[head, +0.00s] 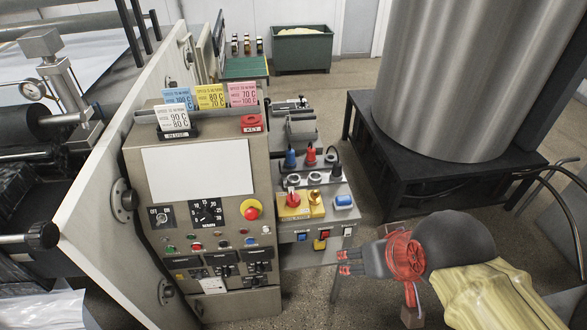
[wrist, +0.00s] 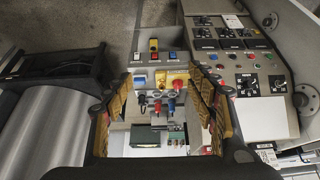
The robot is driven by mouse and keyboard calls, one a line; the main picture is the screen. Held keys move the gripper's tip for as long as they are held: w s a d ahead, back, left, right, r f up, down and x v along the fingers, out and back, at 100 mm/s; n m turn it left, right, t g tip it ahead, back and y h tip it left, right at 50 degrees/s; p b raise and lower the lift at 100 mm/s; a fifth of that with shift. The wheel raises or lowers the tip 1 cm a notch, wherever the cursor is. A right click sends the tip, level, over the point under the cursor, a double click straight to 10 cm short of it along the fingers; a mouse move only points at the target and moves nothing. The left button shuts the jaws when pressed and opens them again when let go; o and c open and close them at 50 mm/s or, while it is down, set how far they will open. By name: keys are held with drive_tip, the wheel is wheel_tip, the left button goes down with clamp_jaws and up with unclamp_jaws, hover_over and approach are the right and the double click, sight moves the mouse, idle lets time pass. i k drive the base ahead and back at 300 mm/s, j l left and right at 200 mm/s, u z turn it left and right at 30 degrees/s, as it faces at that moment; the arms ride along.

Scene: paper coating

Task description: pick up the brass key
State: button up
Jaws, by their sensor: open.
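The brass key (head: 316,204) stands on the small grey control box, beside a red knob (head: 292,200) on a yellow plate. In the wrist view the brass key (wrist: 160,78) appears small between the fingers, left of the red knob, and its exact outline is hard to tell. My gripper (head: 346,262) is open and empty, in front of and to the right of the box in the head view, apart from the key. In the wrist view my gripper (wrist: 160,76) shows its two yellow-and-black fingers spread on either side of the box top.
The control box (head: 301,263) also carries a blue switch (head: 343,202), coloured buttons, and blue, red and black plugs behind. A tall console (head: 195,170) stands to its left. A large metal drum (head: 455,80) on a black stand (head: 450,178) is to the right.

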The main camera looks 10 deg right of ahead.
sight(314, 196)
drive_tip(key=i+u, duration=0.25)
drive_tip(key=i, duration=0.25)
drive_tip(key=i+l+u, duration=0.25)
drive_tip(key=i, duration=0.2)
